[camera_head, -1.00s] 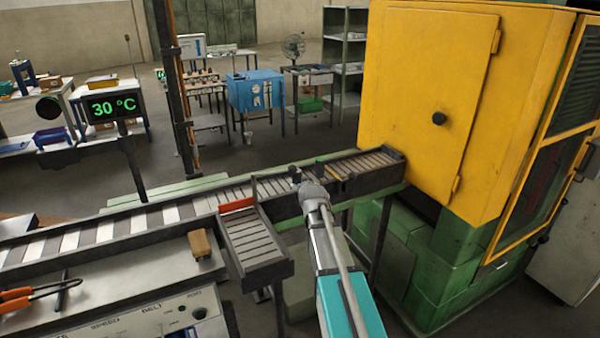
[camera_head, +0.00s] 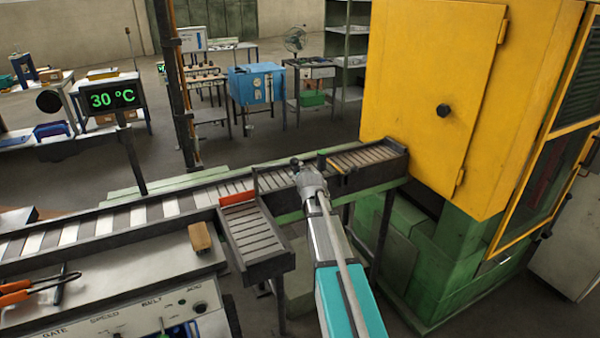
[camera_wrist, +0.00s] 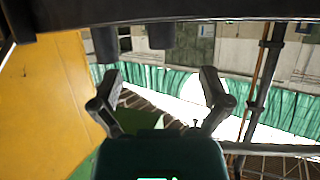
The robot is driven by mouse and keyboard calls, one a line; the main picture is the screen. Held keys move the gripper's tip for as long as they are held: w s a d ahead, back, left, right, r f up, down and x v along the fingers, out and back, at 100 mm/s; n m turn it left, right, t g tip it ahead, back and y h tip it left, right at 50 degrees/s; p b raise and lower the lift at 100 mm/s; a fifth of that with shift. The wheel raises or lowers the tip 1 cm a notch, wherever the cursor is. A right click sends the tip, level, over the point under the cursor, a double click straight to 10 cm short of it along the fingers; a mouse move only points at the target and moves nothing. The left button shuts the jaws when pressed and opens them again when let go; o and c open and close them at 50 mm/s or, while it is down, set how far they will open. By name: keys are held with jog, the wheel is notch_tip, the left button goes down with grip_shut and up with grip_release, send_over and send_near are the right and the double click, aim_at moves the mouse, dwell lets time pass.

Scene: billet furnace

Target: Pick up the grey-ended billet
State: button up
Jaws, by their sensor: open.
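I cannot make out a grey-ended billet in either view. My gripper (camera_head: 298,165) is over the conveyor (camera_head: 122,222), near its furnace end. Its tips are small in the head view, and my arm hides part of the belt behind it. In the wrist view my gripper (camera_wrist: 160,78) has its two fingers spread wide apart, with nothing held between them. Two dark blunt shapes (camera_wrist: 160,36) show beyond the fingers beneath a dark bar; I cannot tell what they are.
The yellow furnace cabinet (camera_head: 430,90) stands right of the conveyor. A side chute (camera_head: 262,240) with a red bar (camera_head: 237,197) branches toward the front. A tan block (camera_head: 200,237) and orange-handled tongs (camera_head: 30,287) lie on the control desk (camera_head: 130,275). A display (camera_head: 112,98) reads 30 °C.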

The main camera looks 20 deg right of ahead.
jog(key=b+x, duration=0.1)
jog(key=x, duration=0.4)
jog(key=shift+w+f+b, duration=0.15)
jog(key=shift+w+b, duration=0.15)
jog(key=shift+b, duration=0.05)
jog(key=shift+b+x, duration=1.15)
jog(key=shift+x, duration=1.5)
jog(key=shift+s+f, duration=0.1)
jog(key=shift+f, duration=0.05)
grip_shut()
